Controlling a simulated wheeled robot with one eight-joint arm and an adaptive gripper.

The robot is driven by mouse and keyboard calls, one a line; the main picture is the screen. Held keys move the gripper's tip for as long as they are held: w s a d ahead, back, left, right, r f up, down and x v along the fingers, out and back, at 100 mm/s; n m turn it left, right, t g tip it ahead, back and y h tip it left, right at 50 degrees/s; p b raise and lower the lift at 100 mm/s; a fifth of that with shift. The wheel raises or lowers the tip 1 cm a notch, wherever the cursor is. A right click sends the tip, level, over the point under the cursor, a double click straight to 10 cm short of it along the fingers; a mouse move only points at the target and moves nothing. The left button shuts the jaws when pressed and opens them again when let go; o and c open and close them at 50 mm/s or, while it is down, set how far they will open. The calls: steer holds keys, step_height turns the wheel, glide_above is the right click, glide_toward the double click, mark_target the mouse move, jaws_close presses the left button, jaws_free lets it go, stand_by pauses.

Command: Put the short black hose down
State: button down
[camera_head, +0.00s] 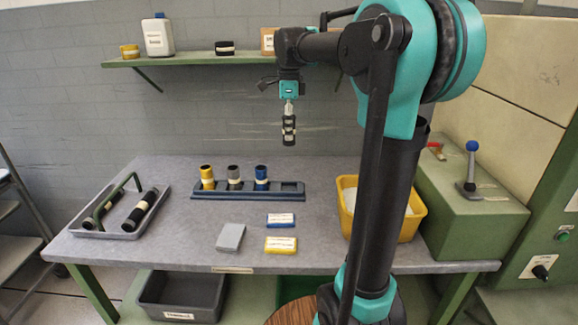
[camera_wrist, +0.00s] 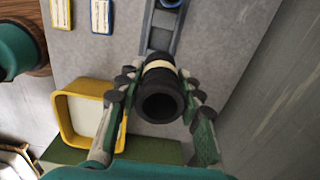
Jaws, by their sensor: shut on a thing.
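My gripper (camera_head: 289,118) hangs in the air above the back of the table, pointing down. It is shut on a short black hose with a cream band, held upright; the hose (camera_wrist: 160,104) shows end-on between the fingers in the wrist view. A dark blue rack (camera_head: 225,195) stands on the table below. It holds a yellow hose (camera_head: 207,177), a grey hose (camera_head: 233,177) and a blue hose (camera_head: 261,178) upright. The rack's right end is empty. The held hose is well clear of the rack and table.
A grey tray (camera_head: 93,232) at the left holds a longer black hose (camera_head: 140,210). A yellow bin (camera_head: 409,226) stands at the right, beside a green box (camera_head: 465,200) with a lever. Blue, yellow and grey flat items lie in front of the rack. A shelf (camera_head: 190,59) runs behind.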

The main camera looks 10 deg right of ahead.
step_height(320, 180, down, 18)
stand_by(0.5)
steer(key=shift+f, duration=0.1)
steer(key=c, duration=1)
jaws_free()
step_height(320, 180, up, 12)
